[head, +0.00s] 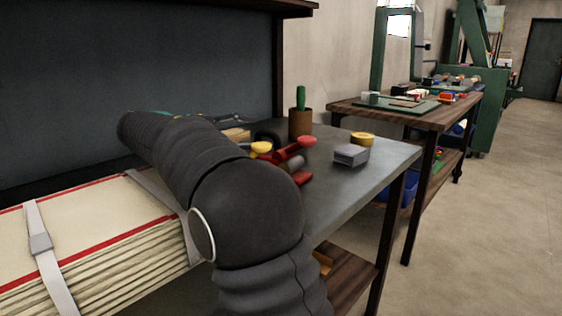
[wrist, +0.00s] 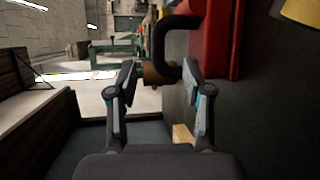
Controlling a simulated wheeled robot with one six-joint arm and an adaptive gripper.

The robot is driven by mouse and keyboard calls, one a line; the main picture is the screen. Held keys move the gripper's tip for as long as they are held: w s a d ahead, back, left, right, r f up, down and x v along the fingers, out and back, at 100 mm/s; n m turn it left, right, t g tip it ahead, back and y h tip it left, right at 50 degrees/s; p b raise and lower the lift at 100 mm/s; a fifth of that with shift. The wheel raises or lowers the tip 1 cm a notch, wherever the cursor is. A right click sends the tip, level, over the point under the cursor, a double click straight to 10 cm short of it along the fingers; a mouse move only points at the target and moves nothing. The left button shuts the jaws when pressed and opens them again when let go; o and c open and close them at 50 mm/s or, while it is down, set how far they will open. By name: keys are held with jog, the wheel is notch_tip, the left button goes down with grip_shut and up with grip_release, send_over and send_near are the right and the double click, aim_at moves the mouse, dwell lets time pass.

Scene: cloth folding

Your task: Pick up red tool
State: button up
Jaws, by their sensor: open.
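A red tool (head: 288,151) lies on the grey workbench (head: 345,190) in the head view, partly hidden behind my dark arm. In the wrist view, a large red object (wrist: 222,40) lies just beyond and to the right of my gripper (wrist: 158,68). I cannot tell for sure that it is the same tool. My gripper is open, with nothing held between its fingers. A black curved bar (wrist: 180,24) and a brown cup (wrist: 155,76) show beyond the fingertips. My gripper is hidden by my arm in the head view.
A brown cup with a green handle (head: 300,122), a grey box (head: 351,155) and a yellow roll (head: 361,139) stand on the bench. A strapped cream stack (head: 100,230) lies at left. A second table (head: 440,116) stands behind; open floor is at right.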

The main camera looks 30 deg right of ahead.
aim_at(260, 132)
jog(key=shift+d+f, duration=0.2)
jog(key=shift+d, duration=1.1)
jog(key=shift+d+f, duration=0.2)
jog(key=shift+d, duration=1.05)
grip_shut()
jog(key=shift+r, duration=0.1)
